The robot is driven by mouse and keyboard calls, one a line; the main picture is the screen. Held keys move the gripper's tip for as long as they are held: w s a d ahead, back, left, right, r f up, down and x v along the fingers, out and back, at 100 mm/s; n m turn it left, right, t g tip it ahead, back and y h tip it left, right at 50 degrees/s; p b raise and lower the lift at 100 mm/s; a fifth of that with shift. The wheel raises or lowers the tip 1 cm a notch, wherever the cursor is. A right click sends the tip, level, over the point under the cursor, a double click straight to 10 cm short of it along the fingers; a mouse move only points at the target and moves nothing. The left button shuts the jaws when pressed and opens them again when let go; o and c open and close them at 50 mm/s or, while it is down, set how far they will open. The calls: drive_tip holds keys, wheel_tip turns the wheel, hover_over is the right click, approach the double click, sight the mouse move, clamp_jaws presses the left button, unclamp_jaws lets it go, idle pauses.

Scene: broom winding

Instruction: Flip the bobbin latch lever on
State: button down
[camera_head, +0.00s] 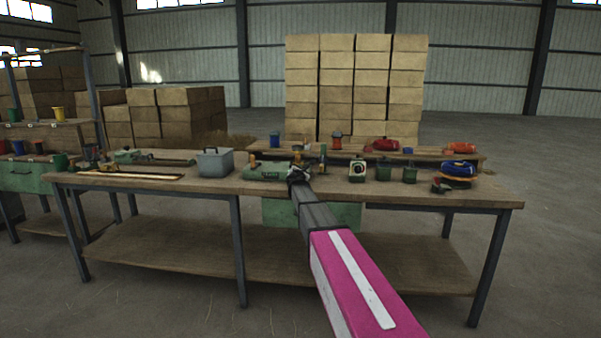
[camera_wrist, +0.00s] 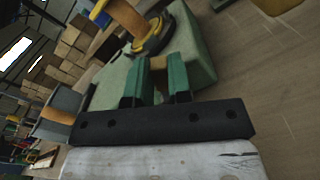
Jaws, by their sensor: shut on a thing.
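The green winding machine (camera_head: 265,171) sits on the workbench in the head view. Its green body (camera_wrist: 196,60) fills the upper middle of the wrist view. An orange-tan bobbin (camera_wrist: 128,16) stands out from it above a yellow and black ring (camera_wrist: 152,42). My gripper (camera_head: 297,172) is at the machine's right end. In the wrist view my gripper (camera_wrist: 160,68) has its two green fingers close to the machine, just below the ring. It is shut on a narrow part there, apparently the latch lever; the fingers and dim light hide the lever's shape and position.
The wooden workbench (camera_head: 430,193) carries a grey bin (camera_head: 215,162) left of the machine. Several small green units stand to the right, with a blue coil (camera_head: 457,168) near the right end. A raised shelf with red and orange items runs along the back.

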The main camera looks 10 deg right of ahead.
drive_tip(key=c, duration=1)
unclamp_jaws()
drive_tip(key=shift+c, duration=0.2)
drive_tip(key=shift+s, duration=0.1)
drive_tip(key=v, duration=1)
drive_tip(key=shift+s, duration=0.35)
